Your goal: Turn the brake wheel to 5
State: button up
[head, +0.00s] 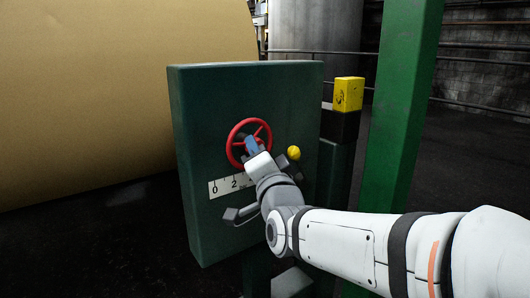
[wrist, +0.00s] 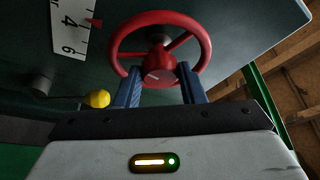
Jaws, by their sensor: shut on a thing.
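The red brake wheel (head: 265,131) is on the front of a dark green cabinet (head: 195,130). It also shows in the wrist view (wrist: 202,40). My gripper (head: 252,147) is at the wheel, its blue fingers (wrist: 158,80) on either side of the lower rim and hub, shut on the wheel. A white scale (head: 222,187) below the wheel shows 0 and 2 in the head view; my gripper hides the rest. The wrist view shows 4 and 6 on the scale (wrist: 70,35), with a red pointer (wrist: 95,22) about level with the 4.
A lever with a yellow ball knob (head: 293,153) sits close right of my gripper. A green post (head: 400,110) and a yellow-topped box (head: 348,93) stand to the right. A large tan roll (head: 100,90) fills the left. Dark floor is open at lower left.

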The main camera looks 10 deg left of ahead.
jog(key=m+g+h+p, duration=0.1)
jog(key=m, duration=0.4)
jog(key=m+g+p, duration=0.2)
jog(key=m, duration=0.2)
jog(key=r+m+g+h+p, duration=0.1)
jog(key=m+g, duration=0.1)
jog(key=m, duration=0.3)
jog(key=shift+m+h, duration=0.3)
dwell(3.7)
